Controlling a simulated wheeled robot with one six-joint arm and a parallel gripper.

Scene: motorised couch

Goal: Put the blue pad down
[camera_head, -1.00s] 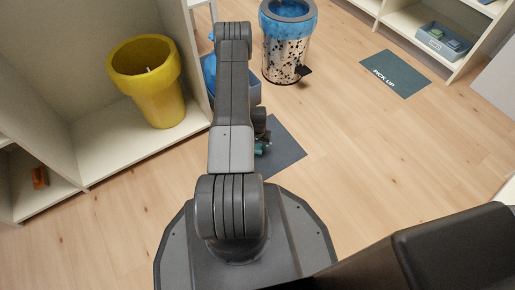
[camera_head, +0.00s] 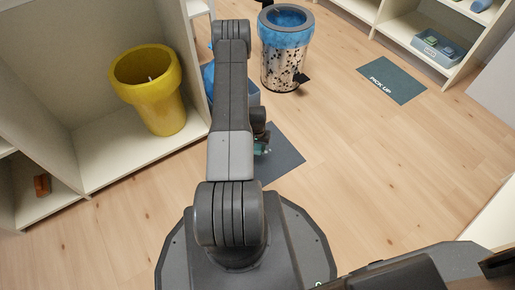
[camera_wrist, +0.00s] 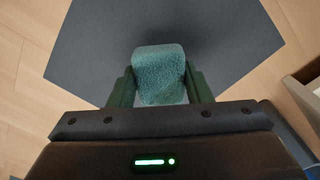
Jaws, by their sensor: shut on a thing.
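The blue pad (camera_wrist: 160,72) is a small teal, rough-textured block in the wrist view. My gripper (camera_wrist: 160,88) is shut on it, with a green finger on either side. The pad is over a dark grey mat (camera_wrist: 95,40) on the floor; I cannot tell whether it touches the mat. In the head view the mat (camera_head: 287,160) lies right of my arm, and my gripper (camera_head: 262,146) is at its left part, mostly hidden by the arm.
A yellow bin (camera_head: 150,92) stands in the shelf at left. A blue-rimmed speckled bin (camera_head: 283,65) and a blue container (camera_head: 246,95) stand beyond the mat. A "PICK UP" mat (camera_head: 392,80) lies at upper right. The floor at right is clear.

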